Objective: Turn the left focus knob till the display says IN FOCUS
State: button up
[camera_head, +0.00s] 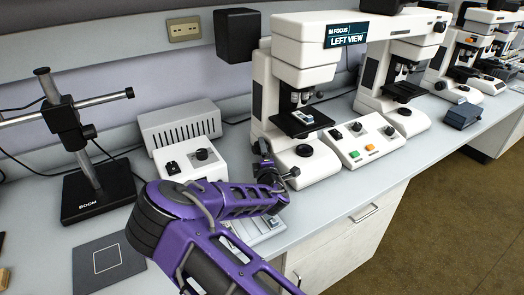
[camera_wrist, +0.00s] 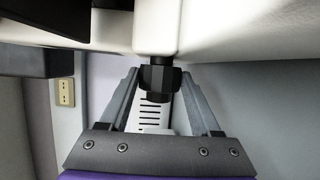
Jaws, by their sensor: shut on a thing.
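The left microscope (camera_head: 300,65) is white, with a dark stage that holds a small sample. Its display (camera_head: 346,36) reads IN FOCUS above LEFT VIEW. The left focus knob (camera_wrist: 158,78) is a dark faceted knob on a short stem in the wrist view, below the white body. My gripper (camera_wrist: 160,74) has one finger on each side of the knob and is shut on it. In the head view my gripper (camera_head: 268,170) is at the left side of the microscope base, and the knob cannot be made out clearly there.
A white control box (camera_head: 365,142) with coloured buttons stands right of the base. A grey vented box (camera_head: 180,125) and a white knobbed unit (camera_head: 192,165) stand at the left. A boom stand (camera_head: 97,193) is farther left. A second microscope head (camera_head: 405,50) adjoins on the right.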

jog(key=shift+a+r+t, duration=0.1)
jog(key=shift+a+t, duration=0.05)
jog(key=shift+t, duration=0.15)
jog(key=o, duration=1.4)
jog(key=shift+c, duration=0.2)
jog(key=p+v, duration=0.1)
jog(key=v, duration=1.1)
